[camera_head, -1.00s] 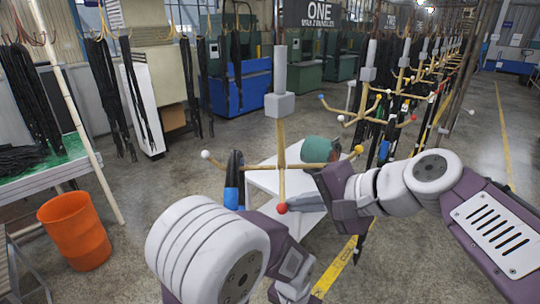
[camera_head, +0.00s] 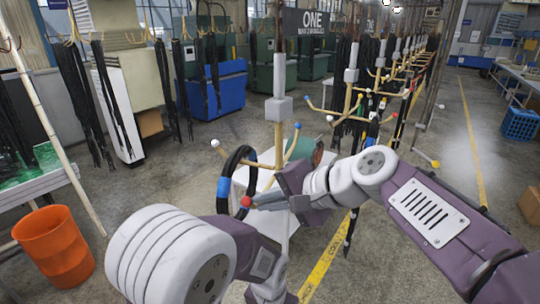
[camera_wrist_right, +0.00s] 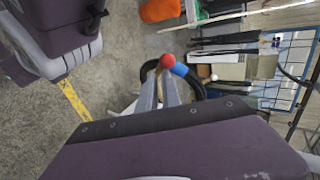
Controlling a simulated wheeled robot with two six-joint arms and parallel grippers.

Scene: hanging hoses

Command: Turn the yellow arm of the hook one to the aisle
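Hook one (camera_head: 279,138) hangs under the sign ONE (camera_head: 306,21), with several wooden arms ending in coloured balls. Its white ball (camera_head: 215,143) points left, its blue ball (camera_head: 297,126) back right, its red ball (camera_head: 246,201) front left. Its yellow ball does not show; my right gripper and arm cover that side. A black hose loop with blue bands (camera_head: 223,188) hangs at the left arms. My right gripper (camera_head: 257,201) has its fingertips at the red ball, which also shows beyond them in the right wrist view (camera_wrist_right: 167,61). Finger opening is unclear.
A white table (camera_head: 243,178) stands behind and below the hook. More hooks with coloured balls (camera_head: 357,95) recede at the right. A yellow floor line (camera_head: 325,262) runs beneath my right arm. An orange bin (camera_head: 54,246) stands at the left.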

